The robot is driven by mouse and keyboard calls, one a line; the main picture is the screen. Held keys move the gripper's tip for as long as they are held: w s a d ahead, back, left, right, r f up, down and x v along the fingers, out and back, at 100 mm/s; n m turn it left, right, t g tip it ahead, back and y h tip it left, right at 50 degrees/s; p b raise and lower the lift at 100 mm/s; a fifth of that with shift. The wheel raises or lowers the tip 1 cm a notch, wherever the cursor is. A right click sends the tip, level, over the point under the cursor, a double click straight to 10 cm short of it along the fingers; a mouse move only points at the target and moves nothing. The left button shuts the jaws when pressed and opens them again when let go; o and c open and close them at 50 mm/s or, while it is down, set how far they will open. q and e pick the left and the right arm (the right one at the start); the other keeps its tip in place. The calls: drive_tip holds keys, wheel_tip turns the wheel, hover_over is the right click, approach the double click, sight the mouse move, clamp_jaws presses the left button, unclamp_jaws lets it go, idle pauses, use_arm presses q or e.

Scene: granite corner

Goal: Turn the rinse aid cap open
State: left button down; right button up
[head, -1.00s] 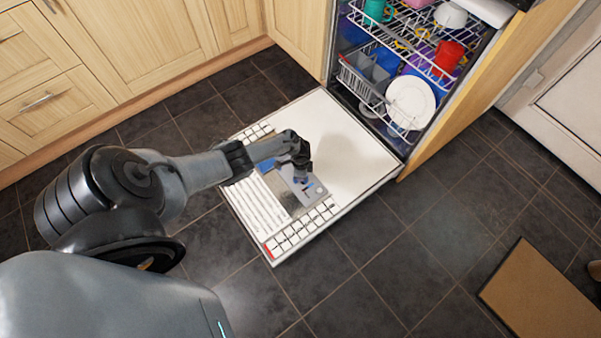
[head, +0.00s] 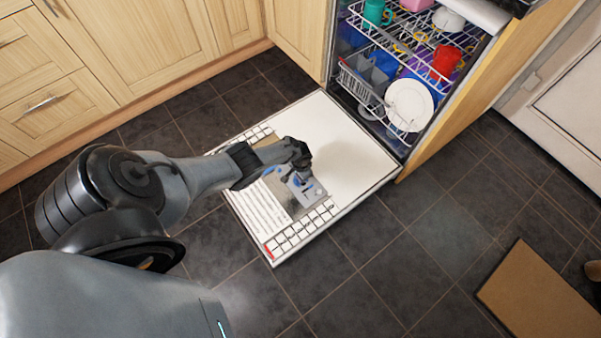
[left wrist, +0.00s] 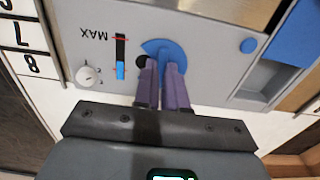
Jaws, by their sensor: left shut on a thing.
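The rinse aid cap is a round blue cap (left wrist: 158,46) on the grey dispenser panel (left wrist: 212,55) in the left wrist view. My left gripper (left wrist: 162,66) has its two purple fingers close together on the cap, shut on it, covering its middle. A black hole edge shows beside the cap on the left. In the head view my left gripper (head: 304,174) is over the dispenser panel (head: 314,194), on the inner face of the lowered dishwasher door (head: 349,150); the gripper largely hides the cap there. My right gripper is not in view.
A MAX level window (left wrist: 120,56) and a small white dial (left wrist: 88,76) are beside the cap. A blue flap (left wrist: 298,38) is on the right. The dishwasher racks (head: 385,85) hold dishes, including a white plate (head: 410,103). A brown mat (head: 540,290) lies at lower right.

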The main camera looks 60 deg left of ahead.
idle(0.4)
use_arm(q)
drive_tip(key=c, duration=1.2)
unclamp_jaws()
drive_tip(key=shift+r, duration=0.1)
wheel_tip(320, 180, up, 11)
drive_tip(key=p, duration=1)
drive_tip(key=shift+f, duration=0.2)
